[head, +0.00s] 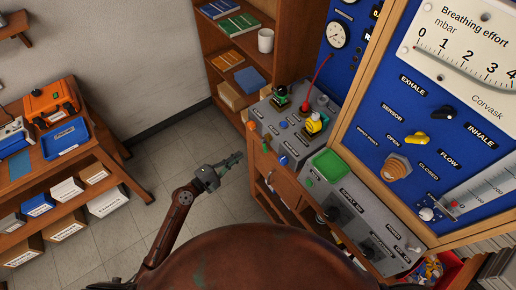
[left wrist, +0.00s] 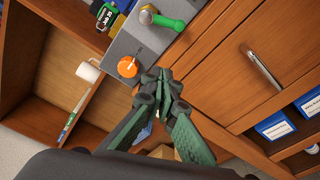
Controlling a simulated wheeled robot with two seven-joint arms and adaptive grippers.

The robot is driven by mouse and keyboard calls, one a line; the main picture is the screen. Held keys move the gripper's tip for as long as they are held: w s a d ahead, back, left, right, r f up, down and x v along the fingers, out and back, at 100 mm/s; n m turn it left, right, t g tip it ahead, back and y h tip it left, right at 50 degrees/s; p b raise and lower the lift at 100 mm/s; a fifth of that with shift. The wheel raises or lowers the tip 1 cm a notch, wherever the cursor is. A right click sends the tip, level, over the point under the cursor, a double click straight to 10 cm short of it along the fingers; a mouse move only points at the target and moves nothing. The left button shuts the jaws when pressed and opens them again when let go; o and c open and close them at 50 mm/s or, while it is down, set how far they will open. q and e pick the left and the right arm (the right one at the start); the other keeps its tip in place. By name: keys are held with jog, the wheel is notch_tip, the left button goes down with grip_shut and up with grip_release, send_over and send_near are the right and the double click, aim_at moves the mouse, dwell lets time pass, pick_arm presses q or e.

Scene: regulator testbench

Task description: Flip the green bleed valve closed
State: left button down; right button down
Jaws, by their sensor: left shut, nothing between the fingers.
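The green bleed valve shows in the left wrist view as a green lever (left wrist: 167,21) on a round metal hub, on the front face of the grey bench unit. The lever points sideways from the hub, toward the right of that view. My left gripper (head: 238,157) is shut and empty, in the air in front of the unit. In the left wrist view its fingertips (left wrist: 165,73) are together, apart from the lever. My right gripper is not in view.
An orange knob (left wrist: 128,66) sits beside the valve on the same face. A wooden cabinet with a drawer (left wrist: 235,62) lies under the unit. A shelf with a white mug (head: 266,41) stands behind. The floor (head: 190,148) left of my gripper is clear.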

aim_at(265, 146)
pick_arm(q)
jog(key=w+d+p, duration=0.2)
jog(key=w+d, duration=0.1)
jog(key=d, duration=0.5)
jog(key=shift+w+d+r, duration=0.3)
jog(key=shift+r, duration=0.05)
jog(key=shift+p, duration=0.3)
